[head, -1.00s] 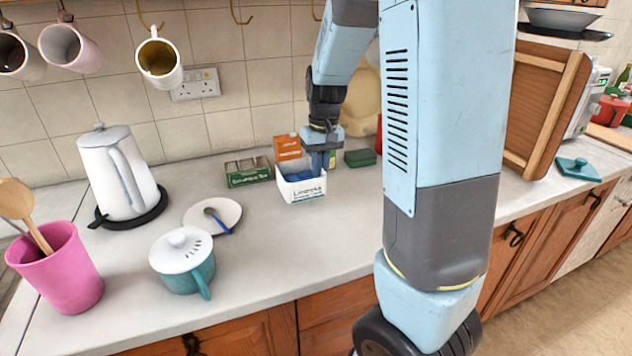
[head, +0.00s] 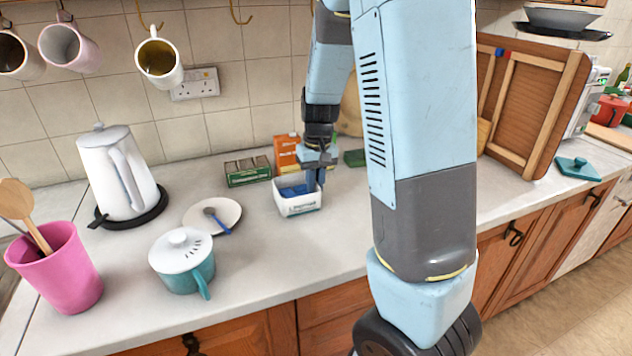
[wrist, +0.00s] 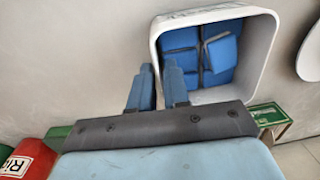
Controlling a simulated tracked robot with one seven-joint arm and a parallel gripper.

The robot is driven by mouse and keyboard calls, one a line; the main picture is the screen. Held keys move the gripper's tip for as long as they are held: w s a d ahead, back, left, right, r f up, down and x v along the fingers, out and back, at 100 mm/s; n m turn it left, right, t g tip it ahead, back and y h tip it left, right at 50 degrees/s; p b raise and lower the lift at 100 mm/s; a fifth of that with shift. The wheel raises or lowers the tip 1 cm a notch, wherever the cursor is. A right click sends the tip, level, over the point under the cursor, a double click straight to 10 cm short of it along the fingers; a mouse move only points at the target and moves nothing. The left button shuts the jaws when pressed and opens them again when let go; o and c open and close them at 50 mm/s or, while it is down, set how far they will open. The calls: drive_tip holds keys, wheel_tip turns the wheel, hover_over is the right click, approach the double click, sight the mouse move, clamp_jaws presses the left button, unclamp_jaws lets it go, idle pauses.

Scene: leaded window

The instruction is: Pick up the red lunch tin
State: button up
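My gripper (head: 317,186) is low at the right side of a small white box (head: 297,205). In the wrist view, its two blue fingers (wrist: 158,68) are a little apart at the left wall of that box (wrist: 262,60); whether they touch the wall is unclear. Nothing red is between them. The box holds blue packets (wrist: 200,52). A red item (wrist: 22,162) with a white label lettered "Ri" shows at the lower left of the wrist view, partly cut off. I cannot tell whether it is the lunch tin. My arm hides that area in the head view.
A green tin (head: 354,158), an orange box (head: 287,150) and a green tea box (head: 248,171) stand near the wall. A kettle (head: 118,175), saucer (head: 203,222), lidded teal pot (head: 184,270) and pink pot (head: 60,272) are left. The counter's front middle is clear.

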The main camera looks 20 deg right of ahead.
drive_tip(key=shift+o, duration=1.4)
wheel_tip(320, 180, up, 12)
drive_tip(key=s+a+r+t, duration=0.1)
drive_tip(key=s+r, duration=0.3)
drive_tip(key=s, duration=0.7)
drive_tip(key=s+a+r+t, duration=0.1)
drive_tip(key=s+r+t, duration=0.3)
drive_tip(key=s, duration=0.6)
drive_tip(key=shift+s+a+r+t+h, duration=0.2)
drive_tip(key=shift+s+r+t+h, duration=0.1)
drive_tip(key=shift+s+r, duration=0.1)
drive_tip(key=shift+s, duration=0.1)
